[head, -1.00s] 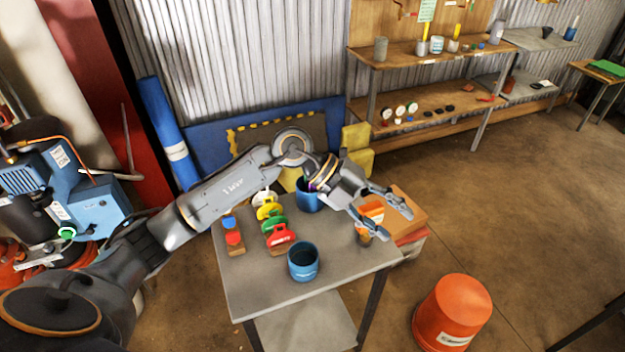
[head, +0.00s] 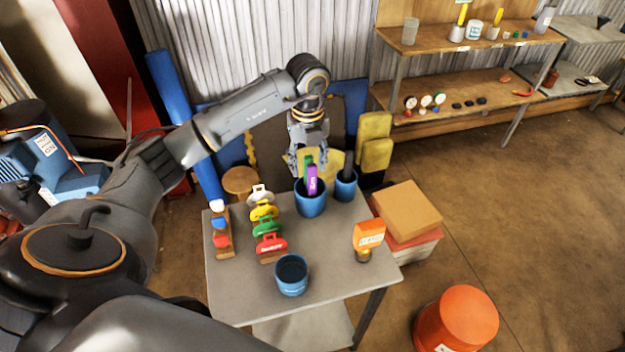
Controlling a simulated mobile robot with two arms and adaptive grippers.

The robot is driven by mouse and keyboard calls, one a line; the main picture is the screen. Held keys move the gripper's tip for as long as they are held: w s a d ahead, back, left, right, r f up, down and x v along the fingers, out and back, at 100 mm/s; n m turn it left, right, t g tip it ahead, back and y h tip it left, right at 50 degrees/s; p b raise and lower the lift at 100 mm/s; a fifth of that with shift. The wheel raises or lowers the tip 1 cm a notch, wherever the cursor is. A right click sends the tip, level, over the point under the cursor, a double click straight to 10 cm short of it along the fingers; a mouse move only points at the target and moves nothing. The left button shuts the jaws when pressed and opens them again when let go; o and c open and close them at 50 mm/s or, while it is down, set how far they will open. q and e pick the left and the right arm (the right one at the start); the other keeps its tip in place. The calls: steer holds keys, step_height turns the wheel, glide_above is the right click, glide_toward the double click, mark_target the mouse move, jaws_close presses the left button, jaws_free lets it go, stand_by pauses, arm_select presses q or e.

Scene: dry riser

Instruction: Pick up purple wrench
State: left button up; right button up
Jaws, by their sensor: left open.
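A purple wrench (head: 312,180) stands upright in a blue cup (head: 311,205) on the grey table (head: 335,275). A green item (head: 308,161) stands in the same cup, right behind the purple wrench. My left gripper (head: 308,164) points down over this cup. Its fingers are open around or just behind the tops of the two items; I cannot tell which. It does not appear to hold anything. My right gripper is not in view.
A second blue cup (head: 346,187) with a dark item stands to the right. An empty-looking blue cup (head: 291,277) stands in front. Coloured tags (head: 268,226) and an orange sign (head: 369,235) are on the table. Boxes (head: 407,209) and an orange bucket (head: 456,320) are at right.

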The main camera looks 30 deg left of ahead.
mark_target(312, 191)
arm_select(q)
steer(key=f, duration=0.2)
steer(key=shift+w+f, duration=0.25)
steer(key=shift+f, duration=0.15)
steer(key=f+p, duration=0.2)
steer(key=f, duration=0.1)
steer(key=shift+w+f, duration=0.15)
steer(key=shift+w, duration=0.25)
step_height(312, 191, down, 2)
steer(key=shift+f+p, duration=0.1)
steer(key=shift+p, duration=0.2)
steer(key=shift+w+f, duration=0.1)
steer(key=shift+f, duration=0.15)
steer(key=shift+r, duration=0.1)
steer(key=c, duration=1)
jaws_close()
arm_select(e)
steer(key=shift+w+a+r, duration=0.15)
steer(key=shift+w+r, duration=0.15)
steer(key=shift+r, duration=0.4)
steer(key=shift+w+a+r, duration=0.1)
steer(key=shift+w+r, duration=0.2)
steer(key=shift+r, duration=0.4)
